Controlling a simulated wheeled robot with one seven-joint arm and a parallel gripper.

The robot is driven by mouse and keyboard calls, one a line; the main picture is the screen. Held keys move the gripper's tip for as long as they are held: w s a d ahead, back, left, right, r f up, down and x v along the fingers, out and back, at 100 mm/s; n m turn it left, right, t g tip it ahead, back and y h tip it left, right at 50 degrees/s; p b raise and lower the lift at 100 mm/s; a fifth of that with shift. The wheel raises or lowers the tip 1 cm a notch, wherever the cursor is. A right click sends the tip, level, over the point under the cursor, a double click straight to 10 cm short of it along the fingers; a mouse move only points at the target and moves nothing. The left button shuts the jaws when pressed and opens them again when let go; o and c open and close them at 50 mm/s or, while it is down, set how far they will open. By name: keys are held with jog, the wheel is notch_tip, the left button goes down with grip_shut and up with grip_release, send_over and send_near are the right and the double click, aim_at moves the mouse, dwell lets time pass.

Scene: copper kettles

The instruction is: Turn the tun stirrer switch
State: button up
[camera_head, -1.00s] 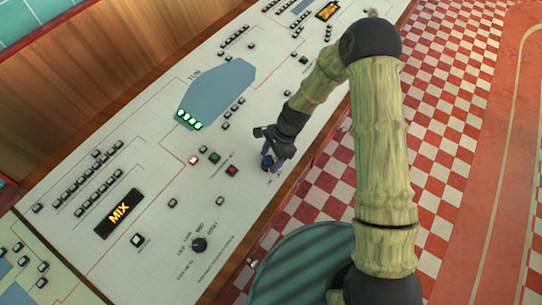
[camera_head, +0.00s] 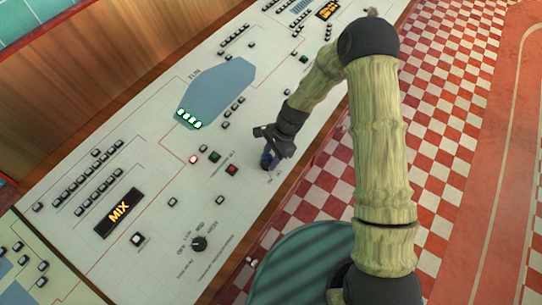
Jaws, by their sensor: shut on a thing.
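The white control panel (camera_head: 160,228) carries a grey-blue tun shape (camera_head: 216,88) with a row of lit green buttons on its lower edge. My gripper (camera_head: 268,159) is at the panel's right edge, right of the tun shape and pointing down. It is shut on a small dark blue switch knob (camera_head: 267,163), which is mostly hidden by the fingers. The label beside the knob is too small to read.
A red button (camera_head: 232,170) and a green button (camera_head: 214,156) sit left of my gripper. A black rotary knob (camera_head: 199,243) and an orange MIX display (camera_head: 119,212) are lower on the panel. A red-and-white checkered floor (camera_head: 450,120) lies to the right.

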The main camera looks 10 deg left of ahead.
jog(key=shift+w+n, duration=0.1)
jog(key=shift+n, duration=0.2)
jog(key=shift+w+a+n+g+h, duration=0.1)
jog(key=shift+n+g+h, duration=0.15)
jog(key=shift+n, duration=0.55)
jog(key=shift+w+a+n+g+h, duration=0.15)
jog(key=shift+n+h, duration=0.2)
jog(key=shift+n, duration=0.45)
jog(key=shift+s+a+n+g+h+b, duration=0.15)
jog(key=shift+n+h+b, duration=0.2)
jog(key=shift+n, duration=0.65)
jog(key=shift+a+n+g+h+b, duration=0.15)
jog(key=shift+n+h+b, duration=0.15)
jog(key=shift+n, duration=0.7)
jog(key=shift+d+n+h, duration=0.1)
jog(key=shift+n+h, duration=0.15)
jog(key=shift+n, duration=0.25)
jog(key=o, duration=1)
jog(key=shift+r, duration=0.15)
jog(key=b+v, duration=0.2)
jog(key=v, duration=1.5)
jog(key=shift+b, duration=0.4)
